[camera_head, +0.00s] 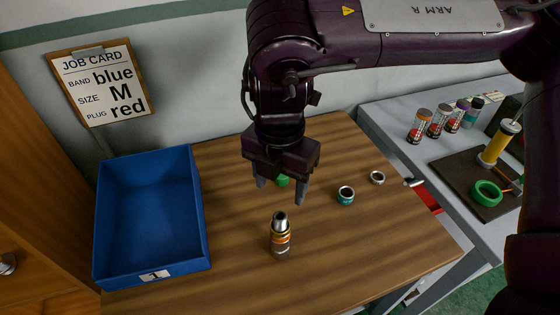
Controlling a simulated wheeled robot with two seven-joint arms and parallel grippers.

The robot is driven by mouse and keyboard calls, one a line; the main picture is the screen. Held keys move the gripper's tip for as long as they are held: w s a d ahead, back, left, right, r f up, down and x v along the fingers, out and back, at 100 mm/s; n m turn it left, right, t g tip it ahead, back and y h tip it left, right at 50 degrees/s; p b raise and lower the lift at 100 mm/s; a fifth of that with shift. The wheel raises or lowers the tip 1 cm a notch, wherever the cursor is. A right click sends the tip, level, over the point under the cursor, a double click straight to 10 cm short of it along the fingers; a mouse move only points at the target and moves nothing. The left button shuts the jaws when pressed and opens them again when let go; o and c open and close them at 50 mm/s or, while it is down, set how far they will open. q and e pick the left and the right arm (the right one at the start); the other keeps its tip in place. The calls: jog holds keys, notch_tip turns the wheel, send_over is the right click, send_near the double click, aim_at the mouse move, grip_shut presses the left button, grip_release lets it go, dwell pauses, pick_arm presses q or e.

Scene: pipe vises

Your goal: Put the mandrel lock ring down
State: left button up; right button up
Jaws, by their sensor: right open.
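My right gripper (281,187) is open above the brown wooden table (240,180), its fingers pointing down. A small green piece (282,181) shows between the fingers; I cannot tell if it touches them or rests on the table. Which piece is the mandrel lock ring is not certain. A large green ring (487,193) lies on a dark mat at the right, beside an upright yellow cylinder (495,146). On the table are a small silver ring (377,178) and a short silver and teal piece (346,195). My left gripper is not in view.
A silver cylinder with an orange band (280,236) stands in front of the gripper. A blue bin (152,215) fills the table's left side. Several capped cylinders (440,120) stand on the grey bench (385,120). The table's front right is clear.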

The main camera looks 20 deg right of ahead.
notch_tip(320, 180, up, 5)
jog(key=shift+r, duration=0.15)
dwell(0.6)
